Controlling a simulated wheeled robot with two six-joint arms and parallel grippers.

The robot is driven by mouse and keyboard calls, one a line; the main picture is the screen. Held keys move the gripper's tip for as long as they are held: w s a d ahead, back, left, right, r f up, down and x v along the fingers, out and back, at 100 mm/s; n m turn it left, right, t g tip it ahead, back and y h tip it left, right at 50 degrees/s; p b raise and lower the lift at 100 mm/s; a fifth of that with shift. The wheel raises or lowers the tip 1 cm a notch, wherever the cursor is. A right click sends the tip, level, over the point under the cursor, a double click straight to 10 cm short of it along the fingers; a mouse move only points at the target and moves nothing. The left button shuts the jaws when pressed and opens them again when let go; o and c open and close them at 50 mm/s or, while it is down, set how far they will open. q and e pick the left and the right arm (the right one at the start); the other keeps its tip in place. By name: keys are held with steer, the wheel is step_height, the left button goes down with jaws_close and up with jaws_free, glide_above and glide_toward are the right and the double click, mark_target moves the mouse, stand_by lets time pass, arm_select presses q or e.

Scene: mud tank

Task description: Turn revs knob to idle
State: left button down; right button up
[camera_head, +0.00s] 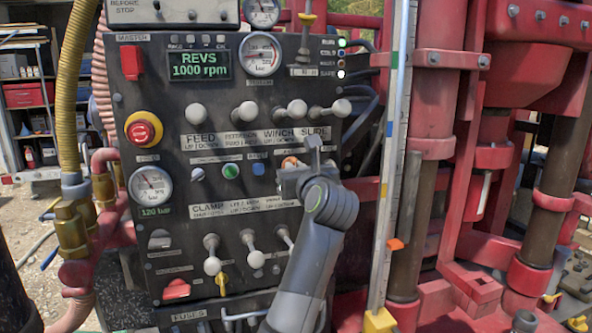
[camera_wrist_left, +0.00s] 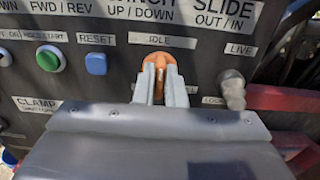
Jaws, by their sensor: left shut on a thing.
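The revs knob is orange and sits on the dark control panel (camera_head: 185,240) below an "IDLE" label. In the left wrist view the knob (camera_wrist_left: 160,63) shows between and above the fingertips. In the head view a bit of the knob (camera_head: 290,161) shows above my gripper. My left gripper (camera_head: 296,176) is shut on the knob; its two grey fingers (camera_wrist_left: 161,84) lie on either side of it. The fingers hide the knob's lower part, and I cannot tell its exact setting. The green display (camera_head: 200,66) reads "REVS 1000 rpm". My right gripper is not in view.
A row of white-knobbed levers (camera_head: 248,110) stands out above my gripper, and more levers (camera_head: 212,265) below. A grey lever (camera_wrist_left: 232,88) is close on the right. Green (camera_wrist_left: 49,58) and blue (camera_wrist_left: 96,63) buttons are on the left. Red machinery (camera_head: 435,150) stands right of the panel.

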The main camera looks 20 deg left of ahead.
arm_select(q)
steer(key=c, duration=1.5)
jaws_free()
steer(key=shift+s+d, duration=0.1)
steer(key=b+v, duration=1.3)
steer(key=v, duration=0.4)
steer(key=shift+b, duration=0.3)
steer(key=shift+d, duration=0.1)
